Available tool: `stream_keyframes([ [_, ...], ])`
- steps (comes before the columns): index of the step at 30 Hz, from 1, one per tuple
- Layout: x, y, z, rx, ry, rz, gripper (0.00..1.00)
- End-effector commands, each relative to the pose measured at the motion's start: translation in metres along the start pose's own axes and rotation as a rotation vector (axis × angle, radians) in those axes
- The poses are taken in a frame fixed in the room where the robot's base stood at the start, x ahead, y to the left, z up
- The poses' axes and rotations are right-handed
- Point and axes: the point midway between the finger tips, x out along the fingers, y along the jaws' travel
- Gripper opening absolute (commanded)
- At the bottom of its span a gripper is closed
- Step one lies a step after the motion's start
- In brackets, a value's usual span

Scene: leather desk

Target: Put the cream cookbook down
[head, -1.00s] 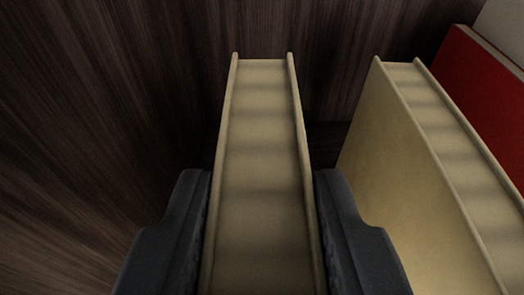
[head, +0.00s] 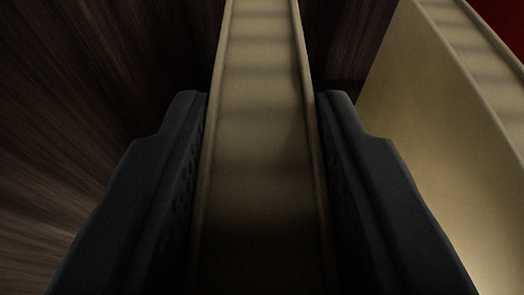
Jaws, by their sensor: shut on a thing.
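The cream cookbook (head: 262,120) stands upright between the two black fingers of my gripper (head: 262,135), its long edge facing the camera. My gripper is shut on it, one finger against each side. The far end of the book runs out of the top of the head view. Its lower part is in shadow, and I cannot see what it rests on.
A second cream book (head: 420,100) stands upright to the right, with a dark gap between it and the held book. A red book (head: 505,22) shows at the top right corner. Dark wood-grain surface (head: 80,100) lies to the left, clear of objects.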

Motion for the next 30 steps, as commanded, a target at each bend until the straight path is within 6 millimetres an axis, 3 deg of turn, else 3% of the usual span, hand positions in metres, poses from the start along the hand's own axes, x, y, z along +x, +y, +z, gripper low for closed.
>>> stream_keyframes([
  [9,0.0,0.0,0.0,0.0,0.002,-0.001,0.0],
  [10,0.001,0.0,0.001,0.0,0.001,-0.001,0.32],
  [12,0.001,0.0,0.001,0.0,0.001,-0.001,0.51],
  [23,0.001,-0.001,0.0,0.0,0.0,-0.001,0.51],
  [30,-0.019,-0.001,0.001,0.0,0.003,-0.001,0.51],
])
